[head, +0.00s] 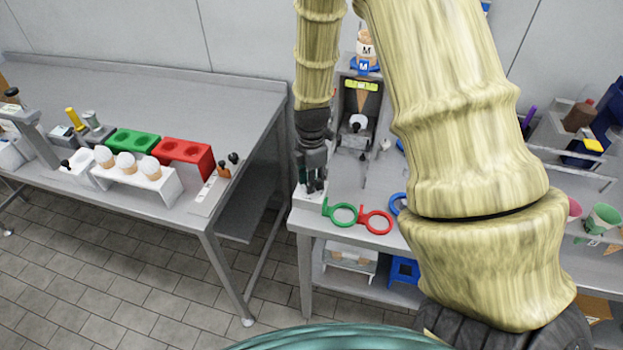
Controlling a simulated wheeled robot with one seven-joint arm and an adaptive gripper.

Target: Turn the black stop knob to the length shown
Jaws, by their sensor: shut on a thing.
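My gripper (312,187) points down at the front left corner of the right-hand table, over a small white block (308,202). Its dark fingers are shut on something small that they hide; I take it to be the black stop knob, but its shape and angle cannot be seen. No length marking can be read near it. On the left table, a white strip (204,197) carries a small black knob (233,157) and an orange-brown piece with a dark top (223,170).
A green ring (341,225) and a red ring (375,233) jut from the table's front edge beside my gripper. Behind stands a dispenser with a yellow-green label (361,86) and a cone. My arm hides much of the right table. A gap separates the two tables.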

